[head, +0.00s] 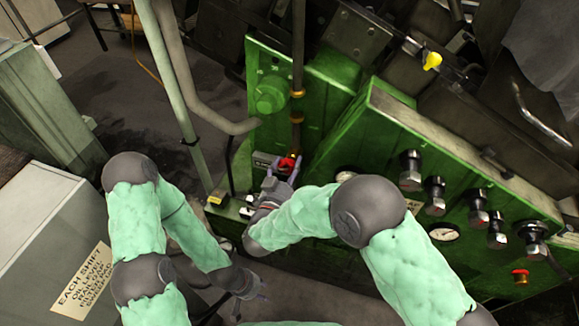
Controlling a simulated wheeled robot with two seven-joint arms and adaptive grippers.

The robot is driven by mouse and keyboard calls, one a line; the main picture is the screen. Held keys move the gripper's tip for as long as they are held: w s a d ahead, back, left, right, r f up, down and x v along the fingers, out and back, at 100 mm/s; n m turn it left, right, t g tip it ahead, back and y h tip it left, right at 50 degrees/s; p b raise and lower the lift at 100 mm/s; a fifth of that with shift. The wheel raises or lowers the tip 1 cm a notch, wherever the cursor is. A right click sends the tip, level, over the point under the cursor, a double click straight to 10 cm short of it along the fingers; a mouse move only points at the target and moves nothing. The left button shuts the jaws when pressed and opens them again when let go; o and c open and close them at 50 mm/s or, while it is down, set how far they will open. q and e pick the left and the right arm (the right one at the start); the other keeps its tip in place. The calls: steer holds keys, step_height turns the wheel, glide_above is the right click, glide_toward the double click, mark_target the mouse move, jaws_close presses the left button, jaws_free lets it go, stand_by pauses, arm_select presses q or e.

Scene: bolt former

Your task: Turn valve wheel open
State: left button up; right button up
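A small red valve wheel (287,162) sits low on the green machine, beside a vertical brown pipe. My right gripper (284,167) is at the wheel, with one finger on each side of it. The gripper hides part of the wheel, and I cannot tell whether the fingers press on it. My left gripper (252,305) is lower in the picture, well away from the wheel. Its fingers look spread, with nothing between them.
The green control panel (420,130) with several dark knobs and gauges stands right of the wheel. Grey pipes (180,75) run down on the left. A grey cabinet (45,240) with a sign stands at lower left. Open floor lies at upper left.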

steer(key=shift+o, duration=0.7)
steer(key=shift+w+a+f, duration=0.1)
steer(key=shift+a+f, duration=0.05)
steer(key=shift+f, duration=0.05)
steer(key=shift+r, duration=0.15)
steer(key=v, duration=1.2)
steer(key=shift+m, duration=0.5)
steer(key=b+x, duration=0.1)
steer(key=x, duration=0.3)
steer(key=b+x, duration=0.2)
steer(key=x, duration=0.2)
steer(key=b+x, duration=0.2)
steer(key=x, duration=0.2)
steer(key=shift+r, duration=0.4)
steer(key=shift+c, duration=0.2)
